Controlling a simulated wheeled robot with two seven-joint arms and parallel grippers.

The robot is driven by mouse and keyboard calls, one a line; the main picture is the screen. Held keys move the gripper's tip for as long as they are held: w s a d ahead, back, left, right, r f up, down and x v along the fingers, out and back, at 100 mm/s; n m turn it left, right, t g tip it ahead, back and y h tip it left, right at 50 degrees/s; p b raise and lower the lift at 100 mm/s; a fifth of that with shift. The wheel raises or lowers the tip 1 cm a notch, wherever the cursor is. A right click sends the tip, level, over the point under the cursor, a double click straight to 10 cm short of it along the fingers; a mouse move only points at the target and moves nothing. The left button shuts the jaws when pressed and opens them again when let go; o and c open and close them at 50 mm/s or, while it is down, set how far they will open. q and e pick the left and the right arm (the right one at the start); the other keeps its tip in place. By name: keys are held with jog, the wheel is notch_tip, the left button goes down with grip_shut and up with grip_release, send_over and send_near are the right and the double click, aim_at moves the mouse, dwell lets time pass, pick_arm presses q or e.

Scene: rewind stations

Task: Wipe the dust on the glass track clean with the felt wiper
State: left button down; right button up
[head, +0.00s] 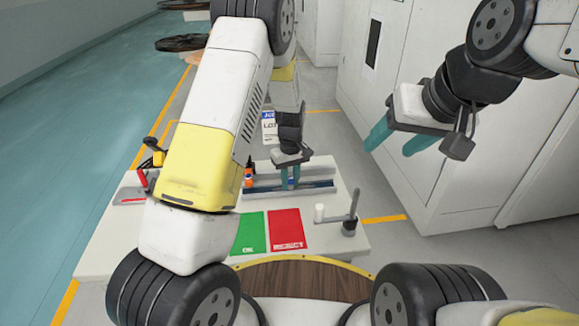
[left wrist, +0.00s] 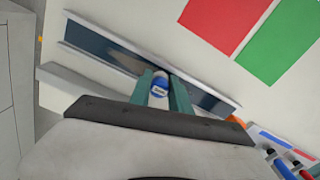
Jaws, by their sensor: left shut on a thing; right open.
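The glass track is a long dark strip (head: 322,184) between pale rails on the white table, and it runs diagonally in the left wrist view (left wrist: 105,48). My left gripper (head: 289,184) points down over the track, its teal fingers shut on the felt wiper. The wiper shows as a blue and white body (left wrist: 160,86) between the fingers in the left wrist view. Its lower end is hidden, so I cannot tell whether it touches the glass. My right gripper (head: 396,148) is open and empty, raised right of the table.
A green mat (head: 249,234) and a red mat (head: 286,230) lie in front of the track. A white cylinder (head: 319,213) and a dark post (head: 351,218) stand to their right. An orange item (head: 248,178) is near the track's left end. White cabinets (head: 450,150) stand beyond.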

aim_at(318, 186)
pick_arm(q)
jog(key=shift+w+d+f, duration=0.1)
jog(key=shift+w+d, duration=0.2)
jog(key=shift+d, duration=1.2)
jog(key=shift+w+d+r, duration=0.1)
jog(key=shift+w+d, duration=0.2)
jog(key=shift+d, duration=1.25)
jog(key=shift+w+d+f, duration=0.1)
jog(key=shift+w+d, duration=0.2)
jog(key=shift+d, duration=1.2)
